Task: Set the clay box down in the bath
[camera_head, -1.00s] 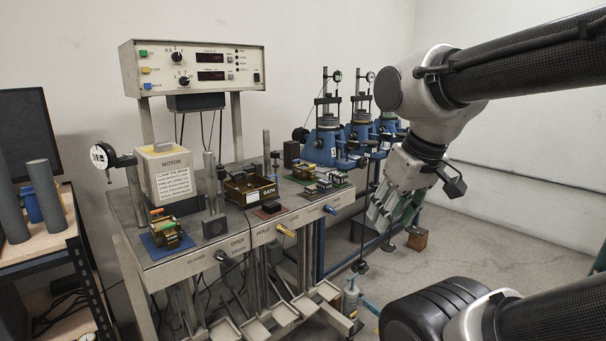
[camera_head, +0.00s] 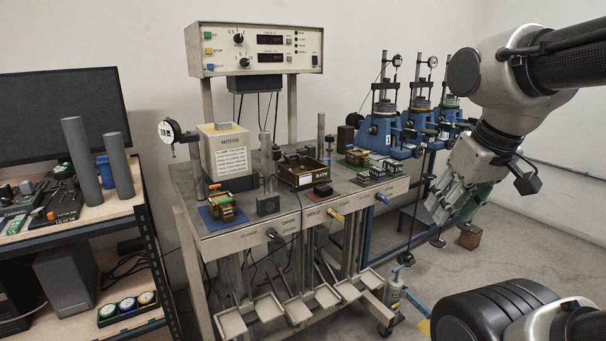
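The bath (camera_head: 318,176) is a dark brown open box labelled BATH, standing on the grey bench top. Small brass-coloured boxes rest on the bench: one on a blue mat (camera_head: 222,206) left of the bath and others near a green mat (camera_head: 357,157) to its right. My gripper (camera_head: 452,208) hangs right of the bench, pointing down and apart from the bath.
A motor housing (camera_head: 223,152) and grey posts stand left of the bath. Blue presses (camera_head: 382,133) stand behind at the right. Levers (camera_head: 274,235) and trays stick out from the bench front. A shelf (camera_head: 115,210) is at left.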

